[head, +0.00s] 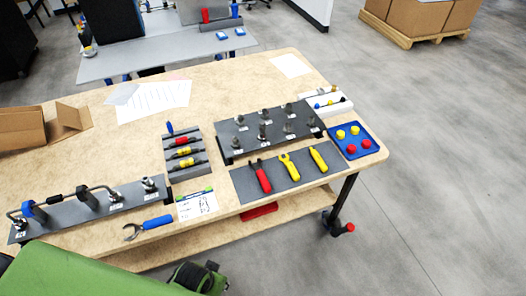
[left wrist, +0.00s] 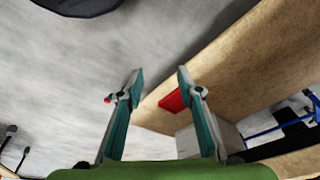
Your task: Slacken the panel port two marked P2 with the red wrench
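A red-handled tool with dark jaws (head: 260,176), which looks like the red wrench, lies on the grey mat at the table's front right. Behind it a dark panel (head: 246,150) bears several upright metal ports with small white labels. The labels are too small to read, so I cannot tell which port is P2. A second dark panel (head: 75,220) with fittings and a bent tube lies at the left. My left gripper (left wrist: 158,82) is open and empty in the left wrist view, beside the table edge. My right gripper is not in view.
Two yellow tools (head: 289,170) (head: 318,158) share the mat. A blue-handled wrench (head: 156,222) lies at the front edge. A blue tray (head: 341,131) holds red and yellow caps. A rack (head: 165,157) holds screwdriver-like tools. A cardboard box (head: 22,130) stands at the left.

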